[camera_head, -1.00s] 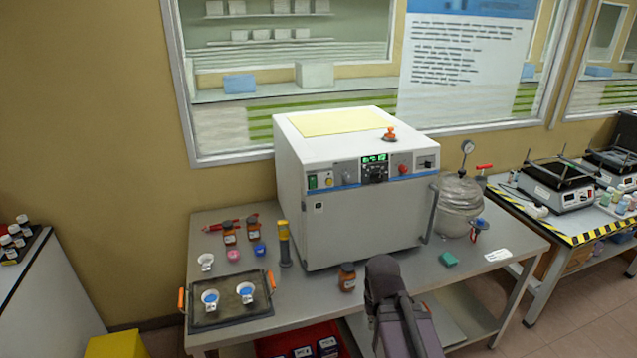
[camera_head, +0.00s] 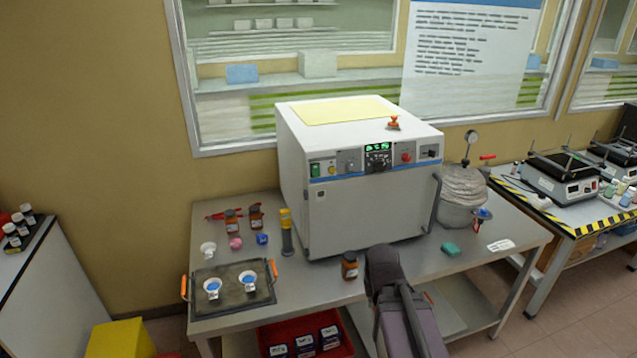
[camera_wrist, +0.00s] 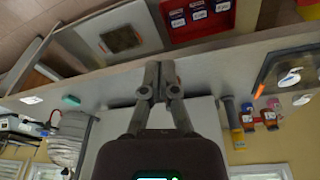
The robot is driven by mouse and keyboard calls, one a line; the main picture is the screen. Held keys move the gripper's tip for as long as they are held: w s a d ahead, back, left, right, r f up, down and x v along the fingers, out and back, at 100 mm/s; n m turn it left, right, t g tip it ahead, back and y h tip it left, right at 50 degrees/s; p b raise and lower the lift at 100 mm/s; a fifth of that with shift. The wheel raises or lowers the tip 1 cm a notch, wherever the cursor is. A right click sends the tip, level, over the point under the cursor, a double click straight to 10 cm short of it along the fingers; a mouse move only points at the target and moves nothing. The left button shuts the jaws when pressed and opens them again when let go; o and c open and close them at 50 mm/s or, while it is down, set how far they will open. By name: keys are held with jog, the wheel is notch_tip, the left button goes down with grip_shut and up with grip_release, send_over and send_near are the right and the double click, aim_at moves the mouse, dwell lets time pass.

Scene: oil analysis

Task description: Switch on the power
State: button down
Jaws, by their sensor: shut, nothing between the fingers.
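A white box-shaped oven-like machine (camera_head: 370,215) stands on the grey bench with its door shut. Its front panel carries a green switch (camera_head: 315,169), a lit green display (camera_head: 378,148), knobs and a red button (camera_head: 406,158). I cannot tell from the switch which way it is set. My gripper (camera_wrist: 159,70) is shut and empty in the wrist view, its fingertips together. In the head view my dark arm rises in front of the machine's lower right front, below and right of the switch; the fingertips cannot be made out there.
A tray (camera_head: 262,299) with small white cups lies at the bench's left. A brown bottle (camera_head: 350,265) stands just left of my arm. Bottles and a yellow-topped cylinder (camera_head: 286,232) stand left of the machine. A pressure vessel (camera_head: 462,190) stands right of it.

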jog(key=w+a+r+t+b, duration=0.1)
jog(key=w+r+t+b, duration=0.15)
jog(key=w+t, duration=0.45)
jog(key=w+a+r+t+b, duration=0.2)
jog(key=w+t+b, duration=0.15)
jog(key=w, duration=0.65)
jog(key=a+r+n+t+y+b, duration=0.1)
jog(key=a+r+t+y+b, duration=0.1)
jog(key=r+t, duration=0.3)
jog(key=w+a+r+n+t+y+b, duration=0.1)
jog(key=a+r+n+t+y+b, duration=0.1)
jog(key=a+r+t+y, duration=0.2)
jog(key=shift+w+a+r+t, duration=0.3)
jog(key=shift+a+r+t, duration=0.25)
jog(key=shift+r, duration=0.7)
jog(key=shift+w+r, duration=0.1)
jog(key=shift+w, duration=0.05)
